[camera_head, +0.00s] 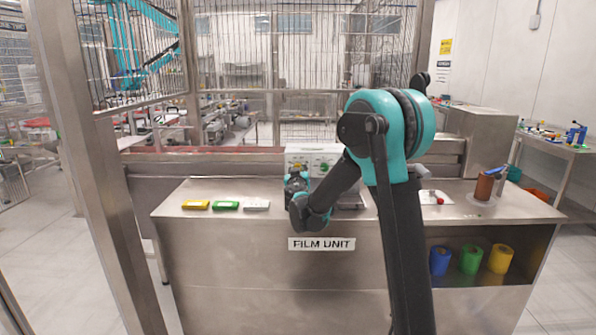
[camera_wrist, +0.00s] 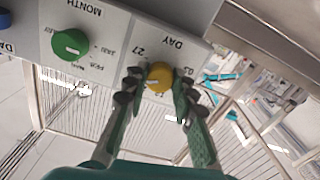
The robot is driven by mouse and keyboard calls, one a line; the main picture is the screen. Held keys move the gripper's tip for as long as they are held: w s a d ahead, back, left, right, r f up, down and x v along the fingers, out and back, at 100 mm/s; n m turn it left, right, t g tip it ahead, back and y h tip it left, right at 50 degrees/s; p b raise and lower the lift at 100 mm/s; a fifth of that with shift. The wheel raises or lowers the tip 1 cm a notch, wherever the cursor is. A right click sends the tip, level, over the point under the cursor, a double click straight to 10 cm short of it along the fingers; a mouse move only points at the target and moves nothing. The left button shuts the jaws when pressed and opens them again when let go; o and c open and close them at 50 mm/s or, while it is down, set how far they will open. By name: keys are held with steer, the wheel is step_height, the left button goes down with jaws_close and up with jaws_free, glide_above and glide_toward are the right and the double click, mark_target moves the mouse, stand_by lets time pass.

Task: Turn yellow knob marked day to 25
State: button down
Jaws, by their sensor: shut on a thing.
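The yellow knob (camera_wrist: 159,77) marked DAY is on a light panel (camera_wrist: 120,35) in the wrist view, which shows the panel upside down. The number 27 is printed beside the knob; other marks around it are small or covered by the fingers. My gripper (camera_wrist: 158,92) has its two fingers on either side of the yellow knob, shut on it. In the head view my gripper (camera_head: 296,182) is at the front of the white control box (camera_head: 312,155), and my arm hides the yellow knob there.
A green MONTH knob (camera_wrist: 70,45) sits beside the yellow one, and part of a blue knob (camera_wrist: 4,18) shows at the edge. Coloured rolls (camera_head: 470,259) stand on the lower shelf.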

steer(key=shift+s, duration=0.1)
stand_by(0.3)
steer(key=c, duration=1.2)
jaws_free()
steer(key=s, duration=1.2)
